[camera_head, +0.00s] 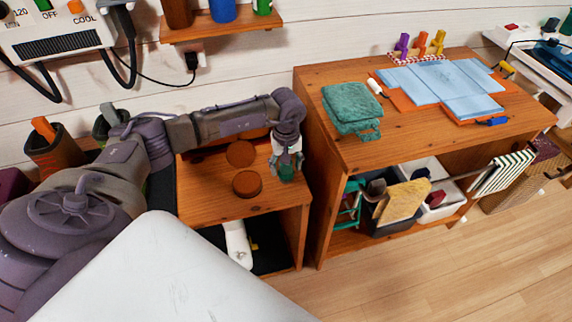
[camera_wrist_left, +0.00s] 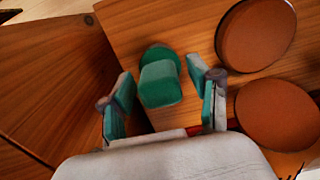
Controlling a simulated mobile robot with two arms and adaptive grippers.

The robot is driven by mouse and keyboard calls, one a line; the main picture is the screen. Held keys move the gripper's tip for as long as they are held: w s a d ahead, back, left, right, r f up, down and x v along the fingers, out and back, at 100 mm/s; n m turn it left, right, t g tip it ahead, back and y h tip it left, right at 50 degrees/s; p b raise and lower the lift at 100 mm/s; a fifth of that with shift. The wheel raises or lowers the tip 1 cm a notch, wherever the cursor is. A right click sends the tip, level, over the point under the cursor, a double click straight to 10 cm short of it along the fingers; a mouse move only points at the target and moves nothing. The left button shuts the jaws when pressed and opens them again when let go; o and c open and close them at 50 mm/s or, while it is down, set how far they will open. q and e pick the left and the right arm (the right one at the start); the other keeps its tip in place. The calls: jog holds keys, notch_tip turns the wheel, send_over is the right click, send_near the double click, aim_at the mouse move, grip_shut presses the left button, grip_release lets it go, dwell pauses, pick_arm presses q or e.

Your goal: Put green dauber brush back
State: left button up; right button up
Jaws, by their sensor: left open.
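A green dauber brush (camera_wrist_left: 160,82), with a rounded green part behind a blocky end, is over the small wooden cabinet top (camera_head: 206,205). In the head view the green brush (camera_head: 287,174) shows just below my left gripper (camera_head: 287,160). In the wrist view my left gripper (camera_wrist_left: 163,88) is open, its green-padded fingers on either side of the brush with a gap on each side. I cannot tell how far down the fingers reach along it. A checkered rack (camera_head: 418,58) at the back of the larger table holds purple and orange daubers (camera_head: 421,43). My right gripper is out of view.
Two brown discs (camera_head: 247,183) lie left of the brush on the cabinet. The larger wooden table (camera_head: 340,148) stands close on the right. It carries a folded green towel (camera_head: 352,106) and blue sheets (camera_head: 440,82). A shelf (camera_head: 220,27) with containers hangs above.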

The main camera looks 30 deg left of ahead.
pick_arm(q)
jog(key=shift+r, duration=0.15)
notch_tip(320, 180, up, 12)
jog(key=shift+b, duration=0.3)
dwell(0.4)
